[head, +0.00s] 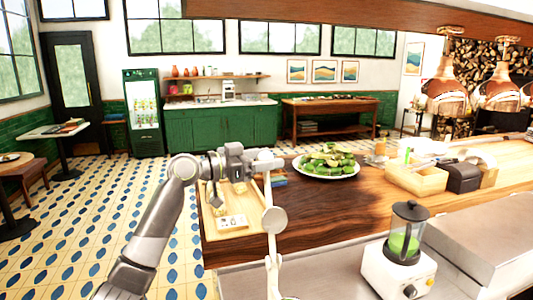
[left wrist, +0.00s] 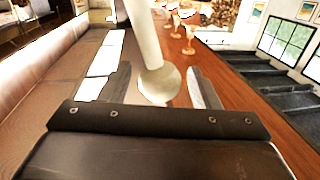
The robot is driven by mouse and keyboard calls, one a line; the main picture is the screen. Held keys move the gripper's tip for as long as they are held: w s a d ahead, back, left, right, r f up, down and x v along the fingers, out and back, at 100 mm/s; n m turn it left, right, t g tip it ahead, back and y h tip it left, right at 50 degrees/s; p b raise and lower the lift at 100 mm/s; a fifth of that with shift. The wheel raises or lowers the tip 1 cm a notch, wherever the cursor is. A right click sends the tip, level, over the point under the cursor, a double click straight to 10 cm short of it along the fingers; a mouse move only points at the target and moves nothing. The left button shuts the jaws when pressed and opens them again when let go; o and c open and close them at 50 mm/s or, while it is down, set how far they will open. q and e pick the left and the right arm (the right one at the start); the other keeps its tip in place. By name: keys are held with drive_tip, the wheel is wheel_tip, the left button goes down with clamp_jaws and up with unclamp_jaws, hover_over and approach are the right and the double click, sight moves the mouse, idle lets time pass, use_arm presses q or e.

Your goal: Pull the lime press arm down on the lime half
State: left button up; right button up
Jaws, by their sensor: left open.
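A pale lime press arm (head: 267,192) stands upright in the head view at the counter's left end, with a round pale disc (head: 274,220) lower down. My left gripper (head: 266,161) is at the top of this arm. In the left wrist view the pale rod (left wrist: 144,35) ends in a round knob (left wrist: 158,85). The knob lies between the two spread fingers of the left gripper (left wrist: 160,88), with a visible gap on each side. I cannot make out the lime half. My right gripper is not in view.
A wooden tray (head: 208,226) with a card and glasses lies left of the press. A plate of limes (head: 325,174), a blender (head: 404,243) with green liquid and a wooden box (head: 416,180) stand to the right. The dark wood between tray and blender is mostly clear.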

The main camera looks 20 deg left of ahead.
use_arm(q)
drive_tip(key=shift+w+d, duration=0.1)
drive_tip(key=shift+d, duration=0.1)
clamp_jaws()
idle(0.3)
